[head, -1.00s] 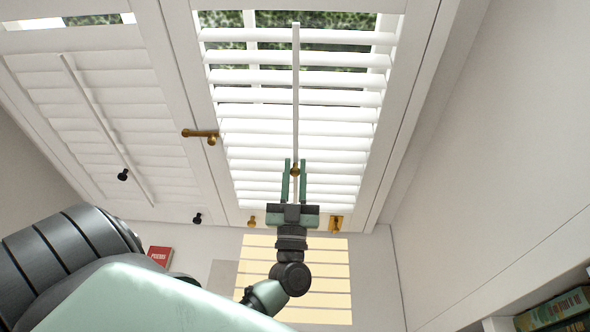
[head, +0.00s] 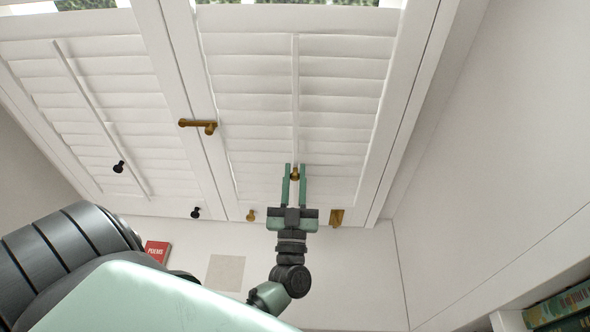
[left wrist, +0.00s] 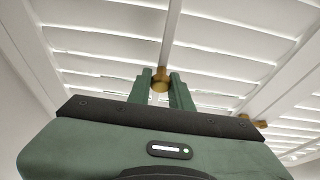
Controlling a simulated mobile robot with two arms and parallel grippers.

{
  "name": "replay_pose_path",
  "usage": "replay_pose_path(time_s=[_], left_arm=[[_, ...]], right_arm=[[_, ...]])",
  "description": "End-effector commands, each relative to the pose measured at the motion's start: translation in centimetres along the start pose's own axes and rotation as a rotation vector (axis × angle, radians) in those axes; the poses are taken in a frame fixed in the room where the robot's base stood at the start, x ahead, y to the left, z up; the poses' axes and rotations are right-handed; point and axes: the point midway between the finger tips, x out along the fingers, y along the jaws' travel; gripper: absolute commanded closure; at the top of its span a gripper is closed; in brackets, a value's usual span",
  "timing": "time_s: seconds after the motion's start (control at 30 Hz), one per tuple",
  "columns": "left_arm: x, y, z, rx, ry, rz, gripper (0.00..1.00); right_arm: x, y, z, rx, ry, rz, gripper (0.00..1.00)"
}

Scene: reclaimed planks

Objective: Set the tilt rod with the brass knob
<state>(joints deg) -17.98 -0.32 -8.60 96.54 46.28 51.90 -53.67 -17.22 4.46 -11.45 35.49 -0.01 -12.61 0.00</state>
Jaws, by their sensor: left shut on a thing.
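The white tilt rod (head: 295,100) runs down the middle of the right shutter panel, whose slats (head: 245,92) now lie shut. The brass knob (head: 295,174) sits low on the rod. My left gripper (head: 295,172) is shut on the brass knob, with one green finger on each side of it. In the left wrist view the knob (left wrist: 160,83) shows between the fingertips, and the rod (left wrist: 171,40) rises above it. My right gripper is in neither view.
A brass latch (head: 198,125) is on the stile between the panels. The left panel has its own rod (head: 90,100) with a black knob (head: 118,167). Brass pieces (head: 337,217) sit along the bottom. A red book (head: 157,251) is lower left; green books (head: 560,305) are lower right.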

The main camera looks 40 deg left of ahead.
Motion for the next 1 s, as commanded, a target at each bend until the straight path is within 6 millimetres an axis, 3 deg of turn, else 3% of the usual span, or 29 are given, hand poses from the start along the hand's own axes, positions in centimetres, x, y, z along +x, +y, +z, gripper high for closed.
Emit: replay_pose_path(time_s=[0.3, 0.33, 0.4, 0.77, 1.0], left_arm=[[-0.3, 0.1, 0.6, 0.000, -0.008, 0.003, 1.00], [-0.3, 0.1, 0.6, 0.000, -0.008, 0.003, 0.74], [-0.3, 0.0, 0.6, 0.000, -0.008, 0.003, 0.58], [-0.6, 0.0, 0.5, -0.001, -0.005, 0.002, 0.58], [-4.4, 0.0, 0.9, -0.001, -0.009, 0.001, 0.58]], right_arm=[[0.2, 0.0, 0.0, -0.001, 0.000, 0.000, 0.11], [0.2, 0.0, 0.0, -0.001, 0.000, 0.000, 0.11], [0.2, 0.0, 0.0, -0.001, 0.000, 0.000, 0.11], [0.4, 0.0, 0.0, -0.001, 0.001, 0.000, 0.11], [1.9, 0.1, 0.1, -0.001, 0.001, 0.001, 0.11]])
